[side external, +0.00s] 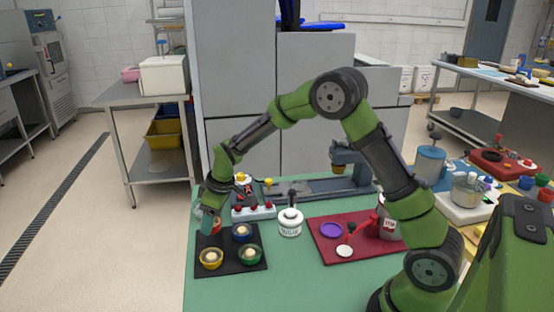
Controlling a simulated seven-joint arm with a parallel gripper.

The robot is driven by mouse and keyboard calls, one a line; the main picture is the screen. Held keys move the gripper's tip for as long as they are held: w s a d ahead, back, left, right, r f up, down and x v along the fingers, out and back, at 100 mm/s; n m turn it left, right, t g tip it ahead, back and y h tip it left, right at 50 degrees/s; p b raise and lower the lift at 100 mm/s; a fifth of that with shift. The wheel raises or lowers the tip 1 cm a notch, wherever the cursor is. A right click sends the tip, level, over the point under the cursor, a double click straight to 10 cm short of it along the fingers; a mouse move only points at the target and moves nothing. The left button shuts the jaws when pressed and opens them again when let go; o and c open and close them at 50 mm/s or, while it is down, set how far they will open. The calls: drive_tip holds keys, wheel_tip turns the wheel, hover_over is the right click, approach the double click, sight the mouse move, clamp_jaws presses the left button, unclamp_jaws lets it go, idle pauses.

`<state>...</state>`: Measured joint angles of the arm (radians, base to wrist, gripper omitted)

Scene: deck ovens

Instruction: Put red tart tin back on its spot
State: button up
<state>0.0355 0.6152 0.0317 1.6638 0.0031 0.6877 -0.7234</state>
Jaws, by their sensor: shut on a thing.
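A black mat (232,267) lies at the front left of the green table. On it sit a yellow tart tin (211,259), a green tart tin (250,255) and a blue tart tin (242,233), each with pale filling. My gripper (209,222) points down over the mat's back left corner, left of the blue tin. It is shut on the red tart tin (216,225), of which only a small reddish part shows. The fingers hide most of it, and I cannot tell whether it touches the mat.
A white sugar jar (290,222) stands right of the mat. A red-and-white device (254,213) stands behind the mat, close to my gripper. A dark red mat (330,257) with a purple disc (331,230) lies further right. Bare green table lies in front.

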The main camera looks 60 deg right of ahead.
drive_tip(key=shift+w+f, duration=0.1)
drive_tip(key=shift+w, duration=0.4)
drive_tip(key=shift+f, duration=1.7)
drive_tip(key=shift+f, duration=0.15)
drive_tip(key=o, duration=1.1)
